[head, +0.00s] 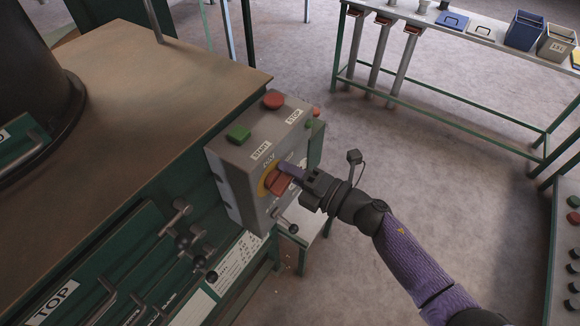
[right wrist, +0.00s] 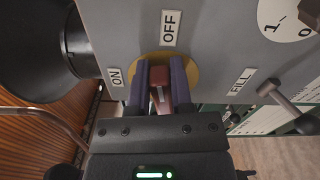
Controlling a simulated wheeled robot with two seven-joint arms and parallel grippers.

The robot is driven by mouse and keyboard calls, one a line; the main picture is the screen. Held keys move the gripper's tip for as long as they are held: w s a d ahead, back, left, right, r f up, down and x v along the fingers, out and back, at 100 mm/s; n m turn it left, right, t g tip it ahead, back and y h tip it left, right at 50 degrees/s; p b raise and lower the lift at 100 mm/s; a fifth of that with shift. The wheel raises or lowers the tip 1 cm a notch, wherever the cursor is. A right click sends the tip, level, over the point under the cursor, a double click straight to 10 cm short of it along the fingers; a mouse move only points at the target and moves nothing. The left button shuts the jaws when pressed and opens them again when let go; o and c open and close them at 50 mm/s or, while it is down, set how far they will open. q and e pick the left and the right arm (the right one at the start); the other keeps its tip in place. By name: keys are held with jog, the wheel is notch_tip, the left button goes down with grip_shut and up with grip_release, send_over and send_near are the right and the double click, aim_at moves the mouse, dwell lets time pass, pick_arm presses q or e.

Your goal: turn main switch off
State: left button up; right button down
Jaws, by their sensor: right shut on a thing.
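The main switch is a red handle (head: 281,184) on a yellow round plate (head: 265,180), on the face of a grey control box (head: 240,196). My right gripper (head: 289,176) is shut on the red handle, with its purple fingers on either side. In the right wrist view the red handle (right wrist: 161,97) sits between the fingers, below the OFF label (right wrist: 171,27) and roughly in line with it. The ON label (right wrist: 116,76) is at the left of the yellow plate and the FILL label (right wrist: 242,80) at the right. My left gripper is not in view.
A green button (head: 238,133) and a red button (head: 273,100) are on top of the box. Levers (head: 287,225) stick out below the switch. A brown-topped green bench (head: 130,95) is at left. A rack with bins (head: 524,30) stands at back right. The floor between is clear.

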jog(key=shift+f+m, duration=0.25)
jog(key=shift+m, duration=0.55)
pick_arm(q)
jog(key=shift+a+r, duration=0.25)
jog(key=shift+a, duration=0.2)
pick_arm(e)
jog(key=shift+f+m, duration=0.1)
jog(key=shift+m, duration=0.3)
jog(key=c, duration=0.5)
grip_release()
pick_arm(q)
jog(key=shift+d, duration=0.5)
